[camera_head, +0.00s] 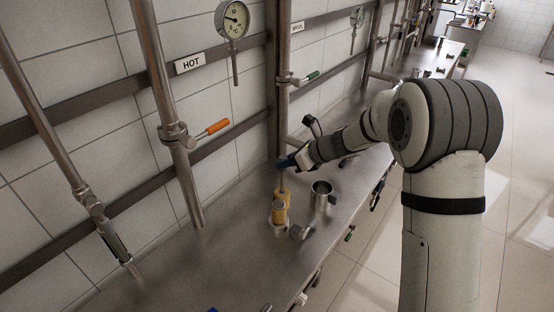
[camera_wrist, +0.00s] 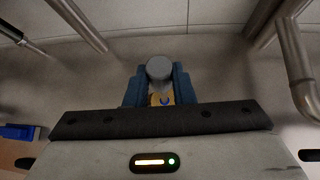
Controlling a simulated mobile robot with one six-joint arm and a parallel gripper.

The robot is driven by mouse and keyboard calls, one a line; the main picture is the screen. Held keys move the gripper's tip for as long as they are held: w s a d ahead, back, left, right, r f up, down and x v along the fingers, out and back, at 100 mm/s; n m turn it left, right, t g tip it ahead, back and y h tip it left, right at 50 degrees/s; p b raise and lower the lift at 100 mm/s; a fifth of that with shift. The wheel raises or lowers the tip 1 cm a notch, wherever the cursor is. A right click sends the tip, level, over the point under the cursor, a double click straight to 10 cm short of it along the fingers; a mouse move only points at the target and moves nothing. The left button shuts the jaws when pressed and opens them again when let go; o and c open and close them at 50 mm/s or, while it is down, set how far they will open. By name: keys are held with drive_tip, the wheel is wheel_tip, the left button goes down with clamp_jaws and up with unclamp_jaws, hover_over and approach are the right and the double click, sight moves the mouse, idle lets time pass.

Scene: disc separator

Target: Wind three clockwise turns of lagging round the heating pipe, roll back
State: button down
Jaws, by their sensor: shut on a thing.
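The pipe under the HOT sign (camera_head: 190,63) is a grey metal pipe (camera_head: 157,75). It runs down the wall and ends close to the bench; no wrap shows on its visible length. My gripper (camera_head: 286,163) has blue fingers and is over the bench, right of this pipe and apart from it. In the wrist view my gripper (camera_wrist: 158,82) is shut on a round grey-topped spindle (camera_wrist: 159,67), with yellow below it (camera_wrist: 157,99). In the head view a yellow roll (camera_head: 282,197) stands under the fingers. I cannot tell whether it touches the bench.
A shorter yellow cylinder (camera_head: 279,213) stands just in front of the roll. A metal cup (camera_head: 321,195) and a small grey block (camera_head: 301,232) are nearby. An orange-handled valve (camera_head: 211,129) juts from the hot pipe. The bench (camera_head: 165,275) is clear at front left.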

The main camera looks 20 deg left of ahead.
drive_tip(key=shift+w+d, duration=0.1)
drive_tip(key=shift+d, duration=0.35)
drive_tip(key=d, duration=0.1)
drive_tip(key=s+d, duration=0.1)
drive_tip(key=d, duration=0.1)
drive_tip(key=shift+s+b, duration=0.1)
drive_tip(key=shift+b, duration=0.25)
drive_tip(key=s+d, duration=0.1)
drive_tip(key=s+b, duration=0.1)
drive_tip(key=s, duration=0.1)
drive_tip(key=shift+d, duration=0.4)
